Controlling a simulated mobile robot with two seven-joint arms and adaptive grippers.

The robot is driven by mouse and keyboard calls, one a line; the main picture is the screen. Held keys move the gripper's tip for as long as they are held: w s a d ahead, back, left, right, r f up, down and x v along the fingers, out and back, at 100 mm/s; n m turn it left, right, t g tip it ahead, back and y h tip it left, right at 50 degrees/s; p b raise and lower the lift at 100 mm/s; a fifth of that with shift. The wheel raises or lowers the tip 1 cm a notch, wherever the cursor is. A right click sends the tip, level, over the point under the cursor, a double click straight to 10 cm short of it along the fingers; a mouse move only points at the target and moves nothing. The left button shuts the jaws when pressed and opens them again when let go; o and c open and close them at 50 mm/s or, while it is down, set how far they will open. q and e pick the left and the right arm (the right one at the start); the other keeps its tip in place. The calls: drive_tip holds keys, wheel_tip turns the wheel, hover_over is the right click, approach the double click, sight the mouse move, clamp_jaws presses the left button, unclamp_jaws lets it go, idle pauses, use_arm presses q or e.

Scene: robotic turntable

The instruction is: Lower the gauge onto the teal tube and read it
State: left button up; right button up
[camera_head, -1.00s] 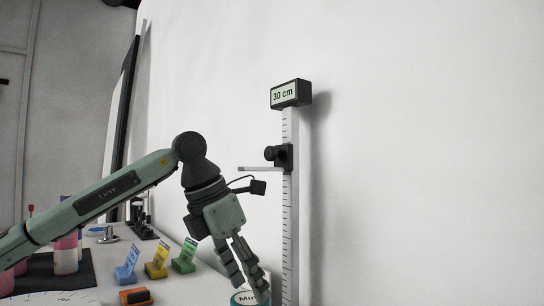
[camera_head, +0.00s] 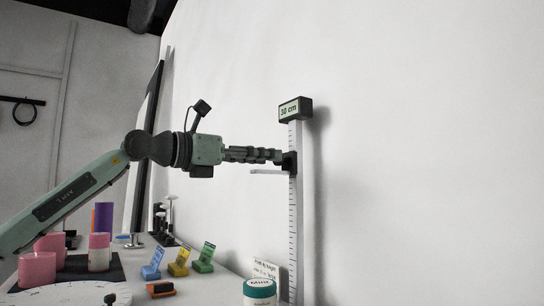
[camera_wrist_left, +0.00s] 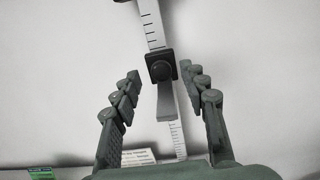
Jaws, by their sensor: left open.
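The height gauge is a white vertical ruler (camera_head: 294,220) on the wall with a display (camera_head: 295,109) reading 30 cm. Its black slider (camera_head: 291,162) sits high on the ruler, with a pale flat arm (camera_head: 267,172) reaching left. My left gripper (camera_head: 280,156) is level, with its fingertips at the slider. In the left wrist view the gripper (camera_wrist_left: 163,80) is open, its fingers on either side of the slider's round black knob (camera_wrist_left: 161,71), with gaps visible. A teal-lidded white tube (camera_head: 259,289) with a partly readable label stands below the gauge arm, cut by the bottom edge.
Blue (camera_head: 152,264), yellow (camera_head: 179,263) and green (camera_head: 204,259) card holders stand on the table, with an orange and black block (camera_head: 161,289) in front. Pink (camera_head: 37,270), pink-and-white (camera_head: 99,252) and purple (camera_head: 104,217) tubes are at the left. A white card (camera_head: 265,269) stands behind the teal-lidded tube.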

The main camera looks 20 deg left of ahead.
use_arm(q)
drive_tip(key=shift+x, duration=1.3)
clamp_jaws()
